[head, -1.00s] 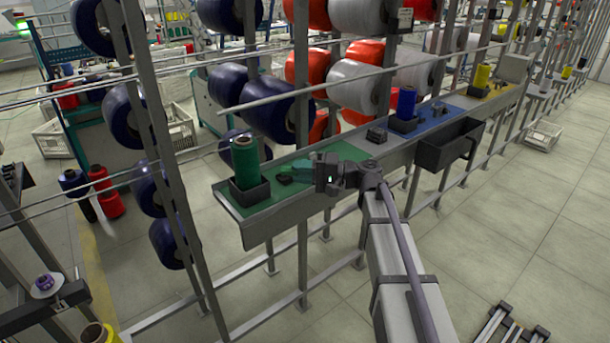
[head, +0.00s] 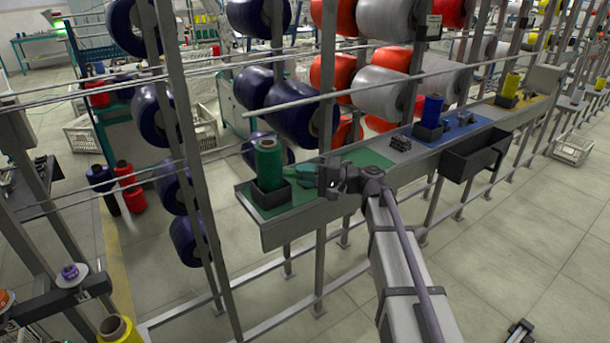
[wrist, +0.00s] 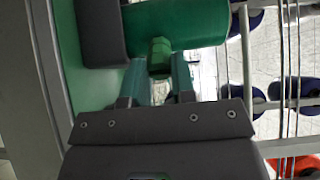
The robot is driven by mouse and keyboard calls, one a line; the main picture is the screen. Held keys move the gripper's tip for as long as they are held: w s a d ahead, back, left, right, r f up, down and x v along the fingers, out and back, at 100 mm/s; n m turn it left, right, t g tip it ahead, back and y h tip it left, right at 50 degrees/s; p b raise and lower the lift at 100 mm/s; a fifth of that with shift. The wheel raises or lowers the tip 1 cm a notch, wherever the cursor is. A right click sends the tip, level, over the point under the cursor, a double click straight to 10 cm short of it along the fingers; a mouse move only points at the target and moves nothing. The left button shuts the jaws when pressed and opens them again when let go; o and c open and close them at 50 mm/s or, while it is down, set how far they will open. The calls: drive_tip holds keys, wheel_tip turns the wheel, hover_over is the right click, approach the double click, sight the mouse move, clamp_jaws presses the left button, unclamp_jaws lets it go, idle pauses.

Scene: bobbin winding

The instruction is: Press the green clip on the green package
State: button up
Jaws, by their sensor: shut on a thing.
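The green package (head: 268,160) stands upright in a dark holder (head: 270,195) at the left end of the rail table. In the wrist view the green package (wrist: 185,24) lies across the top, with its dark holder (wrist: 102,32) at its left. My gripper (wrist: 160,72) is shut on the green clip (wrist: 160,53), which sits between its two teal fingers. The clip's far end overlaps the package's near edge in this view; I cannot tell whether they touch. In the head view my gripper (head: 303,176) is just right of the package, and the clip is not distinct.
A blue package (head: 432,108) and a yellow package (head: 511,84) stand farther along the rail table. Dark small parts (head: 400,142) lie on the grey stretch. A dark bin (head: 475,150) hangs on the front. Upright posts and a long bar (head: 350,90) run close behind the package.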

drive_tip(key=shift+w+a, duration=0.2)
drive_tip(key=shift+a, duration=0.45)
idle(1.1)
drive_tip(key=v, duration=0.6)
idle(0.6)
drive_tip(key=shift+d, duration=0.1)
